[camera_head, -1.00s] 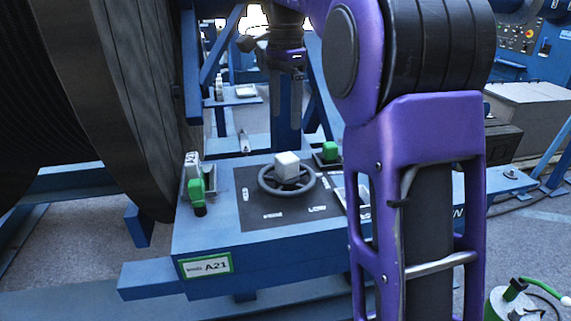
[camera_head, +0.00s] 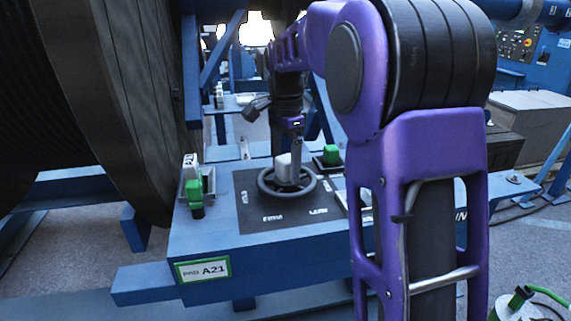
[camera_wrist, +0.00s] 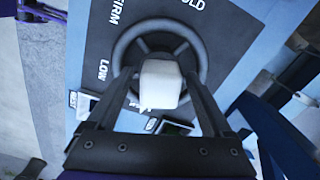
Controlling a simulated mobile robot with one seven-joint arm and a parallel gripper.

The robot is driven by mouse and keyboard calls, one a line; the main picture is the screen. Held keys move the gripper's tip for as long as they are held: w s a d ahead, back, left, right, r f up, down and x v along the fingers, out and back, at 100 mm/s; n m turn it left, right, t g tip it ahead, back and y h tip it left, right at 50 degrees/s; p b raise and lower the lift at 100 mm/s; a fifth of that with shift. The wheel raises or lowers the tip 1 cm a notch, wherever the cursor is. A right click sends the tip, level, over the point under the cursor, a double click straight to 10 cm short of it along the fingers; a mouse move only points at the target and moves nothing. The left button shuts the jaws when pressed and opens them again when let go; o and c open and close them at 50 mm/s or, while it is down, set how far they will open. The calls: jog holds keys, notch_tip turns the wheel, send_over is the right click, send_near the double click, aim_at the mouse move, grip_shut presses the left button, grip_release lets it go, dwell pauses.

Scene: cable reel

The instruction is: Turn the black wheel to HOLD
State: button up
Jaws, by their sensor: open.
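The black wheel (camera_head: 287,194) lies flat on a dark panel on the blue bench, with a pale block (camera_head: 283,168) standing up at its middle. In the wrist view the wheel's rim (camera_wrist: 118,52) and the block (camera_wrist: 161,84) show clearly. My gripper (camera_head: 286,154) is open above the wheel. In the wrist view its fingers (camera_wrist: 161,78) are on either side of the block, with gaps. The labels LOW (camera_wrist: 102,70) and FIRM (camera_wrist: 117,14) are beside the wheel. The HOLD label (camera_wrist: 193,4) is partly cut off at the top.
A green-handled lever (camera_head: 195,192) stands left of the panel, and a green block (camera_head: 331,154) behind it to the right. A large dark reel (camera_head: 120,110) fills the left.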

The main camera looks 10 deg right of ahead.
grip_shut()
dwell(0.3)
